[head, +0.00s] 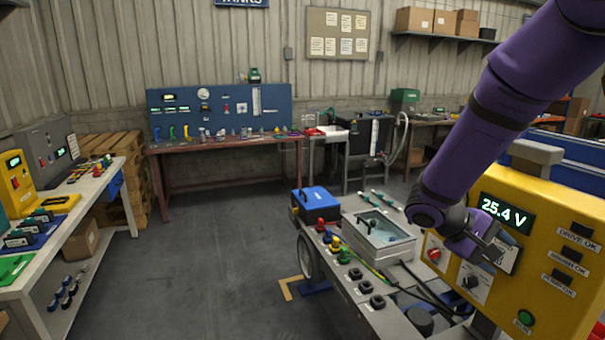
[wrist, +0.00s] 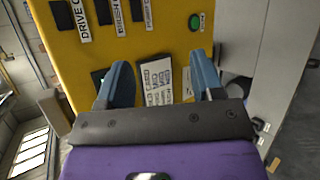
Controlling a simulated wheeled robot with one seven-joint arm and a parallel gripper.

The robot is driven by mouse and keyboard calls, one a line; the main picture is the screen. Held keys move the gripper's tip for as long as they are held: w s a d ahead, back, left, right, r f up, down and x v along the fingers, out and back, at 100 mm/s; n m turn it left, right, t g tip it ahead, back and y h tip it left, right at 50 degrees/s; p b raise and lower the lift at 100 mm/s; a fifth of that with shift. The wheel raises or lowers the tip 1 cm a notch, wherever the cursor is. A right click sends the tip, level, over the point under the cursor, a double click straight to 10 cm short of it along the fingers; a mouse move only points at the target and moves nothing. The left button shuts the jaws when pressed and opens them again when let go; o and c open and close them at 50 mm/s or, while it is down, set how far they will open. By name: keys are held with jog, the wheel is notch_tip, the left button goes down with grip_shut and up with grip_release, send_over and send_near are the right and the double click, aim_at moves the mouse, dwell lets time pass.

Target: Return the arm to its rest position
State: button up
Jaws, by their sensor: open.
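My purple arm (head: 505,85) reaches down from the upper right in the head view, in front of the yellow control box (head: 570,215). My gripper (head: 492,250) is by the lower part of the box's face, close to the dials and a label. In the wrist view my gripper (wrist: 165,85) shows two blue-grey fingers spread apart with nothing between them. Beyond them is the yellow panel (wrist: 130,50) with a white printed label (wrist: 158,82) and a green button (wrist: 197,22). I cannot tell whether the fingertips touch the panel.
The box display (head: 503,214) reads 25.4 V. A cart (head: 350,290) carries a clear-lidded case (head: 378,230), a blue box (head: 316,203), coloured knobs and cables, just left of my gripper. A workbench (head: 75,215) stands at left. The floor (head: 210,250) between is clear.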

jog(key=s+a+r+m+t+y, duration=0.1)
jog(key=s+a+r+t+y, duration=0.3)
jog(key=s+r, duration=0.4)
jog(key=s+a+r+m+t+y, duration=0.1)
jog(key=s+a+r+t+y, duration=0.2)
jog(key=s+r+y, duration=0.4)
jog(key=s+a+r, duration=0.1)
jog(key=s, duration=0.3)
jog(key=shift+s+t, duration=0.4)
jog(key=shift+f, duration=0.1)
dwell(1.1)
